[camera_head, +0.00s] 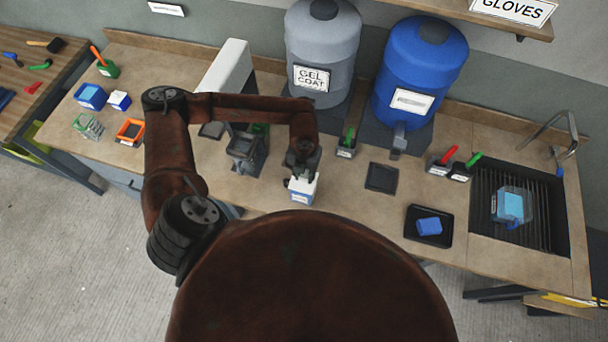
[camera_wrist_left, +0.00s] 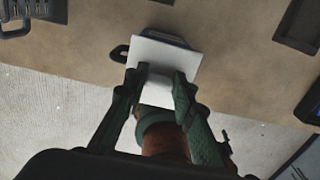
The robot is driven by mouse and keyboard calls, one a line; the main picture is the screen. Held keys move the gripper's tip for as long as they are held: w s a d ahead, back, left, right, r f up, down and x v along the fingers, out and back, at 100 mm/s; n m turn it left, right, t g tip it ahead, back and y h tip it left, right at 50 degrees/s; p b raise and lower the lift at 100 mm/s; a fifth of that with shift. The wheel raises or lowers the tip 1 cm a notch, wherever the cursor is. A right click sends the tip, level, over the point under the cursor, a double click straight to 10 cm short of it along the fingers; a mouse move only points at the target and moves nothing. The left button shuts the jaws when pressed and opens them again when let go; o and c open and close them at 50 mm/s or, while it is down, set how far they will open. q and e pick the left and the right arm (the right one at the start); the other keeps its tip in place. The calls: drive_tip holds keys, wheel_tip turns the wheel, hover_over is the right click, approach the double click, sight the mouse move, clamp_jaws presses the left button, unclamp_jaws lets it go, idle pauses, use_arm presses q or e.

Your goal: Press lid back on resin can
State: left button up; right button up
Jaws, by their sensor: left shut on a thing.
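The resin can (camera_head: 301,197), white with a blue band, stands near the front edge of the bench, below my left gripper (camera_head: 303,170). The lid covers most of the can from above. A dark handle (camera_wrist_left: 119,53) and a dark blue edge (camera_wrist_left: 163,37) show beyond it. I cannot tell whether the lid is fully seated or slightly raised. My right gripper is not in view.
A grey gel coat drum (camera_head: 323,40) and a blue drum (camera_head: 420,65) stand behind. A dark flat pad (camera_head: 381,177) and a black tray (camera_head: 411,228) with a blue block lie right of the can. A grey stand (camera_head: 243,150) is to its left.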

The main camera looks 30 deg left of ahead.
use_arm(q)
drive_tip(key=shift+b, duration=0.3)
idle(0.5)
idle(0.4)
drive_tip(key=o, duration=1.1)
drive_tip(key=shift+o, duration=0.7)
drive_tip(key=o, duration=0.4)
drive_tip(key=shift+c, duration=0.2)
drive_tip(key=shift+r, duration=0.15)
drive_tip(key=shift+r+p, duration=1.6)
drive_tip(key=shift+r, duration=1.8)
